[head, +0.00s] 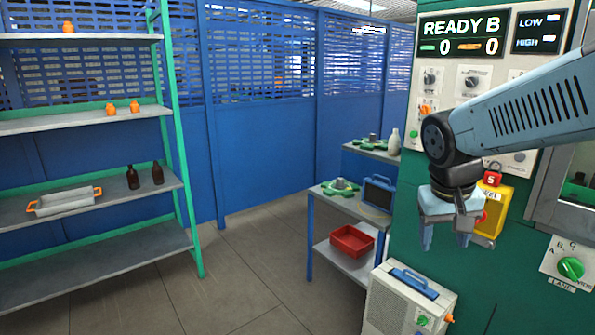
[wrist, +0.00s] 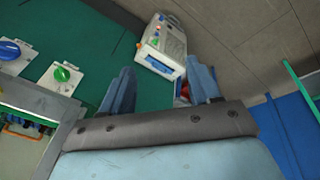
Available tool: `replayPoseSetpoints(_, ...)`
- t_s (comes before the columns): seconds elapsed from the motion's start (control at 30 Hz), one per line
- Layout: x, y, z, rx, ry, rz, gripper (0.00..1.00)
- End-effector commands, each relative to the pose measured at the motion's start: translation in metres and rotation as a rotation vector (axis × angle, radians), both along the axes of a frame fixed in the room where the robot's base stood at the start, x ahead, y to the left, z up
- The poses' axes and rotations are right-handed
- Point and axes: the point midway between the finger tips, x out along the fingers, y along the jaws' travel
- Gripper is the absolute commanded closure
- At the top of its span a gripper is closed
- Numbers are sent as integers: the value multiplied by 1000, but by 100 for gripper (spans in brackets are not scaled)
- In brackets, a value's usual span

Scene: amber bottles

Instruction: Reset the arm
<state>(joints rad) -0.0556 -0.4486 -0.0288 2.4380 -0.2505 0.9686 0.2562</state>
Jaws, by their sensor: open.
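My gripper (head: 447,232) hangs from the blue-grey arm at the right of the head view, pointing down in front of the green machine panel. Its two fingers are apart with nothing between them. In the wrist view my gripper (wrist: 160,88) also shows open and empty, with the floor and a beige box beyond it.
The green machine (head: 400,190) with dials and a READY B display (head: 465,36) stands close behind my gripper. A beige box (head: 400,300) with a blue handle is below it. A table holds a red bin (head: 351,240). A shelf rack (head: 90,270) stands left; the middle floor is clear.

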Motion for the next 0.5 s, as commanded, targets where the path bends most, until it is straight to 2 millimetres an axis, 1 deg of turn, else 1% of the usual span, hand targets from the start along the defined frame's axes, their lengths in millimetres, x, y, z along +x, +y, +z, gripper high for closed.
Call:
replayPoseSetpoints(0.1, -16, 9, 15, 48, -76, 34, 38)
replayPoseSetpoints(0.3, -38, 24, 35, 112, -194, 97, 38)
replayPoseSetpoints(0.5, -51, 33, 45, 142, -265, 136, 38)
